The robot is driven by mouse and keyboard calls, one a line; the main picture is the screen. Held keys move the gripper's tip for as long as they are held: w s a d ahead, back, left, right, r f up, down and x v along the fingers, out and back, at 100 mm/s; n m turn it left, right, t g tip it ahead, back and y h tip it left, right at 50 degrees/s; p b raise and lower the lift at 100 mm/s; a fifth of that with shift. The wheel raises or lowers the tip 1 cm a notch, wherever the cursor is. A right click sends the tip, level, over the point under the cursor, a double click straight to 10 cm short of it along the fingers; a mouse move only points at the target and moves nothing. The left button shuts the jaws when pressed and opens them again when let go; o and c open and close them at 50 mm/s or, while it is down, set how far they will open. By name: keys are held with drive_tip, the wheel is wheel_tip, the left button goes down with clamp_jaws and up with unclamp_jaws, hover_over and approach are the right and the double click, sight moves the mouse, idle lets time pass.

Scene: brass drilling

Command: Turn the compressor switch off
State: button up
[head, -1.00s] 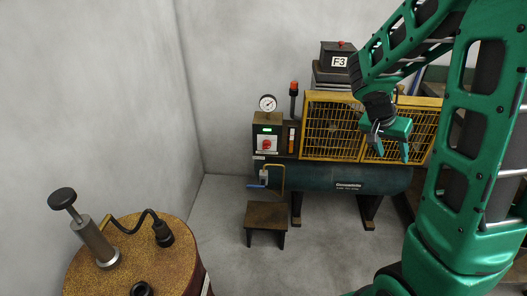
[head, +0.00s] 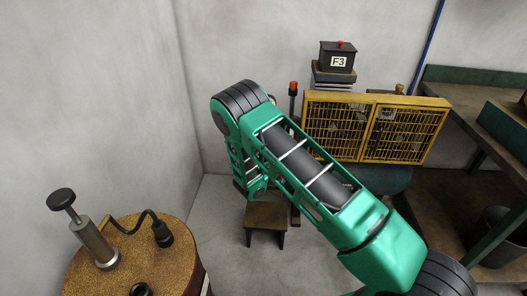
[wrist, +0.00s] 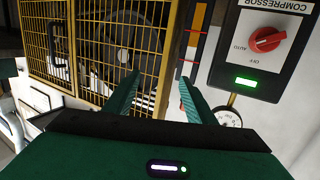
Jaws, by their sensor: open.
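The compressor switch is a red rotary knob (wrist: 268,39) on a white plate marked COMPRESSOR, AUTO and OFF, upside down at the upper right of the wrist view. Its grip bar lies slanted, roughly along the AUTO side; its exact setting is hard to tell. A green lamp (wrist: 246,82) on the same dark box (wrist: 225,72) is lit. My gripper (wrist: 158,78) is open and empty, its fingers apart and to the left of the knob in the wrist view, not touching it. In the head view my arm hides the gripper and the switch panel.
A yellow mesh guard (head: 375,127) stands over the compressor. In the wrist view a pressure gauge (wrist: 228,117) is beside the right finger. A small stool (head: 266,218) stands on the floor. A rusty drum (head: 130,245) is at the front left, a workbench (head: 485,135) at the right.

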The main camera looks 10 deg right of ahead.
drive_tip(key=w+a+f+n+t+y, duration=0.1)
drive_tip(key=a+f+n+t+y, duration=0.35)
drive_tip(key=a+f, duration=0.75)
drive_tip(key=shift+y, duration=0.45)
drive_tip(key=w, duration=0.3)
drive_tip(key=w+d+r, duration=0.1)
drive_tip(key=w, duration=0.2)
drive_tip(key=w+r, duration=0.1)
drive_tip(key=w, duration=0.3)
drive_tip(key=shift+w+d+r, duration=0.1)
drive_tip(key=shift+d+r, duration=0.05)
drive_tip(key=shift+d, duration=0.15)
drive_tip(key=shift+c, duration=0.3)
